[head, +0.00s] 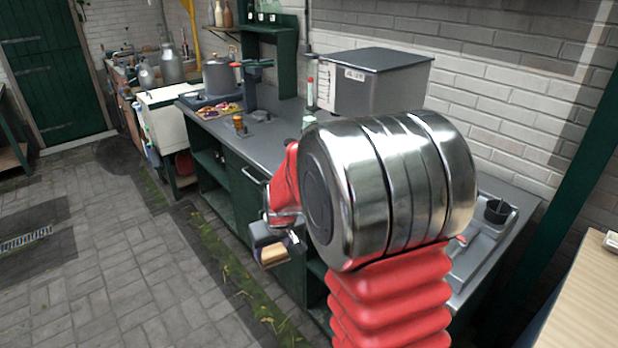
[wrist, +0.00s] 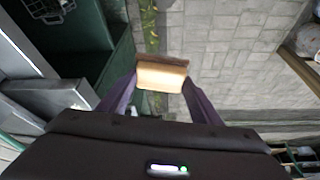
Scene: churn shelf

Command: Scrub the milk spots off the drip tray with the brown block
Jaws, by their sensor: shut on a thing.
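The brown block (head: 272,256) shows in the head view at the end of my arm, in front of the dark green counter. My gripper (head: 279,249) is shut on it and holds it in the air, clear of the counter top. In the wrist view the block (wrist: 162,76) sits between the two fingers of my gripper (wrist: 163,84), over the paved floor. Its near face looks pale and lit, its upper edge brown. I cannot clearly make out the drip tray or any milk spots; my arm hides much of the counter.
The grey counter top (head: 262,133) runs along the white brick wall. A grey metal box (head: 375,82) stands at the back. A wooden top (head: 580,300) is at the far right. The floor at left is open.

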